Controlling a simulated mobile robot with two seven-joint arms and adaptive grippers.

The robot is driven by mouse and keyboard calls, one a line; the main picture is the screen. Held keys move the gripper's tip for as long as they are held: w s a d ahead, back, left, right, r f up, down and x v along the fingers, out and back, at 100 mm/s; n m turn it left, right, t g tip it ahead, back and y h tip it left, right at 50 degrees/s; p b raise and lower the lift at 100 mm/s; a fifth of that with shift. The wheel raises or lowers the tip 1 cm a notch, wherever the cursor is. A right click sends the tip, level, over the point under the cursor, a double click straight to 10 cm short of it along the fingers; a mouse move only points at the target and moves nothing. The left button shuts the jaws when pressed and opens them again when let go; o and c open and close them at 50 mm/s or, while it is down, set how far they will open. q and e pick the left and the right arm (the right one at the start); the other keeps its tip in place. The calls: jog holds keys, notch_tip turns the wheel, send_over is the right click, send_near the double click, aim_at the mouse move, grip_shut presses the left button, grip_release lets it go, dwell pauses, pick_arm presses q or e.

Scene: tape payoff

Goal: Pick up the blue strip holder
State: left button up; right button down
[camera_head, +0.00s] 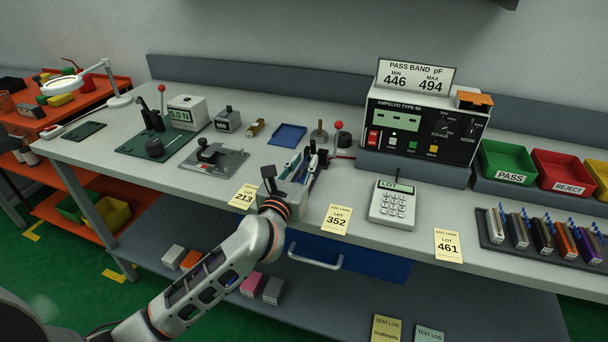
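My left gripper (290,172) reaches up from the bottom over the front edge of the bench. Its dark fingers stand apart, one at each side of a small pale grey block with blue and green strips (293,166). The wrist hides the block's lower front, and I cannot tell whether the fingers touch it. This may be the blue strip holder, but its name is not readable. My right gripper is not in view.
A red-knobbed lever (338,126) stands right behind the gripper, beside the tester (420,128). A blue tray (289,135) lies behind. A fixture (212,160) stands left.

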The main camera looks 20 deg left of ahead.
pick_arm(q)
grip_shut()
jog(key=shift+r, duration=0.15)
